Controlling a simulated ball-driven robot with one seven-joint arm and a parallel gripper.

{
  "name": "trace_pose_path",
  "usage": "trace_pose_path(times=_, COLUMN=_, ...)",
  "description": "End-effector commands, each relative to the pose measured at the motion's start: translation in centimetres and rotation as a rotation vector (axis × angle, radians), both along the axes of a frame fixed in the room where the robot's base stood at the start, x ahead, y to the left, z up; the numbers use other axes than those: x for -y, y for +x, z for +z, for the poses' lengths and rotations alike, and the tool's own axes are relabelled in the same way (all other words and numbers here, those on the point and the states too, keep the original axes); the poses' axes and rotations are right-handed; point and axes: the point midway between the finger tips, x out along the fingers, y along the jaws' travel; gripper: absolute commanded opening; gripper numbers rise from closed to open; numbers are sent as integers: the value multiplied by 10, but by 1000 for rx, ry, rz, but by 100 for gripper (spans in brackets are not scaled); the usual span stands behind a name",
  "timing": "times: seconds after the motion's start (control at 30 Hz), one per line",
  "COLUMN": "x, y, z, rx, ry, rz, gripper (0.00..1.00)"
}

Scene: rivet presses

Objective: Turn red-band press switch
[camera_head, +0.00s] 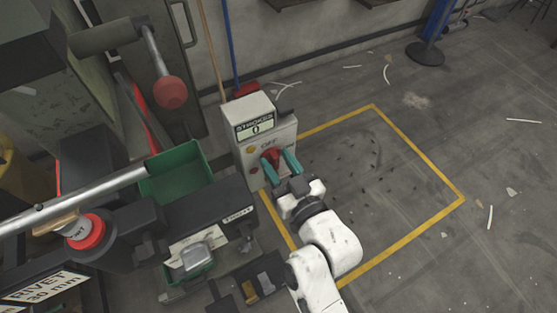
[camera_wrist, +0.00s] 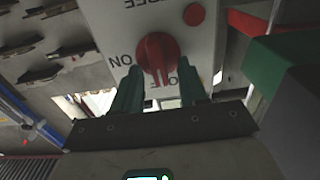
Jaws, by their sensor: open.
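The control box (camera_head: 256,128) stands beside the press, with a "STROKES" display reading 0. Its red rotary switch (camera_head: 270,155) is on the front face, with OFF above and ON to the right. In the wrist view the switch (camera_wrist: 157,52) appears upside down, its handle lying toward the OFF lettering. My gripper (camera_head: 281,160) is open with its green fingers at the switch. In the wrist view the fingers (camera_wrist: 159,72) lie on either side of the handle; contact is unclear. The press with a red band (camera_head: 90,232) is at left, with a "RIVET 30 mm" sign.
A green bin (camera_head: 176,172) sits left of the box, above the press table. A lever with a red ball knob (camera_head: 170,92) hangs at upper left. A blue post (camera_head: 432,40) stands at the back.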

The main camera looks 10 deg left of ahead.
Motion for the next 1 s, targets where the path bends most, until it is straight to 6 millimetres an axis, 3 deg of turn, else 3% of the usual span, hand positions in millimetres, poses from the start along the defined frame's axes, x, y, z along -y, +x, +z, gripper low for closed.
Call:
trace_pose_path(times=0.3, x=-1, y=2, z=0, rx=0, ry=0, rz=0, gripper=43)
trace_pose_path(times=0.73, x=-1, y=2, z=0, rx=0, ry=0, rz=0, gripper=1)
trace_pose_path(times=1.0, x=-1, y=2, z=0, rx=-2, ry=2, rz=0, gripper=0)
